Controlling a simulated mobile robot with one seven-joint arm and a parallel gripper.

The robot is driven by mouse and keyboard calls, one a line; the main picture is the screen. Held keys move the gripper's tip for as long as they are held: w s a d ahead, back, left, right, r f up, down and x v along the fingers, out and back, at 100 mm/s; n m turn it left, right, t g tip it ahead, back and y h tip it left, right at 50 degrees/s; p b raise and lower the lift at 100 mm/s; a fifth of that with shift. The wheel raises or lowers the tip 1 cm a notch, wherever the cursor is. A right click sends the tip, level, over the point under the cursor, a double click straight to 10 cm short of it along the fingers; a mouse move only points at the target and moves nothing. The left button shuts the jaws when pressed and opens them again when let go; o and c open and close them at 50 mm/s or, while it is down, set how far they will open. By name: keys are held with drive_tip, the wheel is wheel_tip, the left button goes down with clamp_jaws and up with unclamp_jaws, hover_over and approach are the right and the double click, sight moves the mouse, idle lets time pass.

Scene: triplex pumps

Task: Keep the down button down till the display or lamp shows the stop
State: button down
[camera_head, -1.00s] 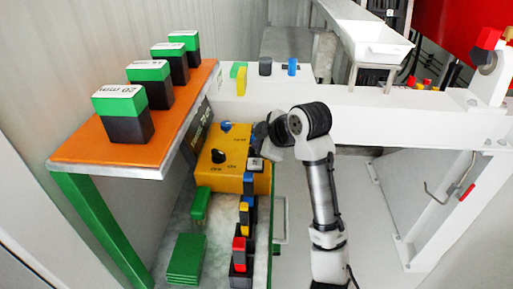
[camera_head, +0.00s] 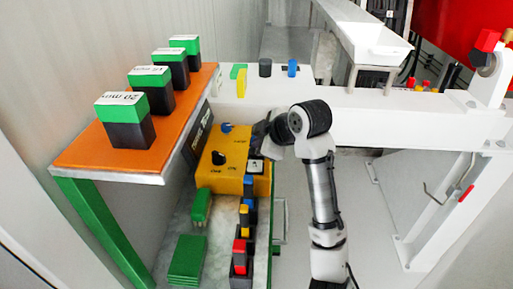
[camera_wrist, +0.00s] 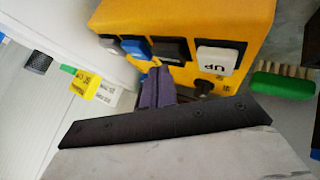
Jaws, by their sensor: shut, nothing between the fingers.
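The yellow control box (camera_head: 225,179) stands beside the orange shelf; it also shows in the wrist view (camera_wrist: 257,18). In the wrist view its face carries a white button marked UP (camera_wrist: 217,61), a black button (camera_wrist: 169,50) beside it and a blue part (camera_wrist: 136,48). I cannot read a label on the black button. My gripper (camera_wrist: 160,72) is shut and empty, its tips just in front of the black button; I cannot tell whether they touch it. In the head view my gripper (camera_head: 257,138) is at the box's right edge. A dark panel with lettering (camera_head: 198,138) stands behind the box, its text unreadable.
Several green-and-black blocks, one marked 20 mm (camera_head: 122,120), stand on the orange shelf (camera_head: 75,156). Green pieces (camera_head: 186,258) and a row of coloured parts (camera_head: 240,255) lie in front of the box. A white beam (camera_head: 400,115) runs behind my arm.

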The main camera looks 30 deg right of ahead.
drive_tip(key=shift+r, duration=0.4)
drive_tip(key=shift+r+p, duration=1.95)
drive_tip(key=shift+r, duration=0.6)
drive_tip(key=shift+f, duration=0.1)
